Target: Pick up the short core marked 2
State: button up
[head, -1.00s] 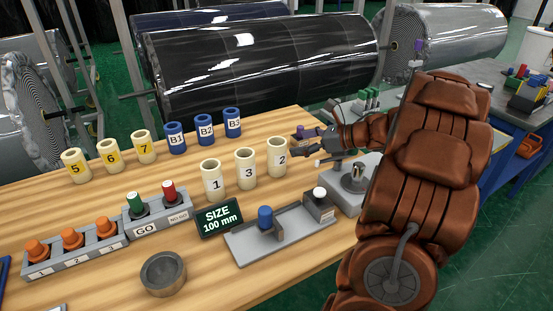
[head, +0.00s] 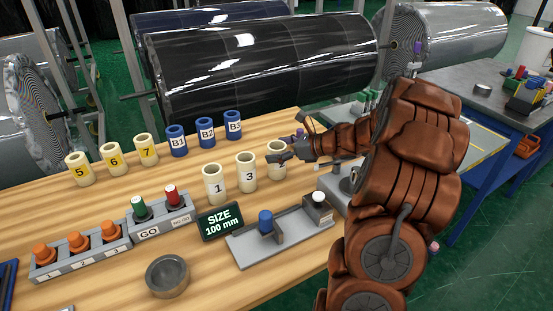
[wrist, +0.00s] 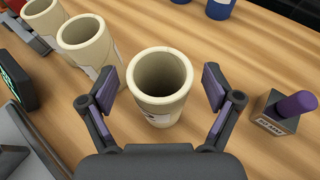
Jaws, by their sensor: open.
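The short core marked 2 (head: 277,173) is a cream tube standing upright on the wooden table, at the right end of a row with the cores marked 1 (head: 214,185) and 3 (head: 246,173). In the head view my gripper (head: 287,153) is at its upper part and hides its number. In the wrist view the core (wrist: 160,90) stands between the two purple-padded fingers of my gripper (wrist: 162,90). The fingers are open, with a visible gap on each side of the core.
A purple-topped gauge block (wrist: 281,110) stands close to the right finger in the wrist view. Blue cores (head: 205,132) and yellow-labelled cores (head: 113,159) stand behind. A grey fixture (head: 280,238) and the SIZE display (head: 219,221) are in front.

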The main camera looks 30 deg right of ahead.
jog(key=c, duration=1.3)
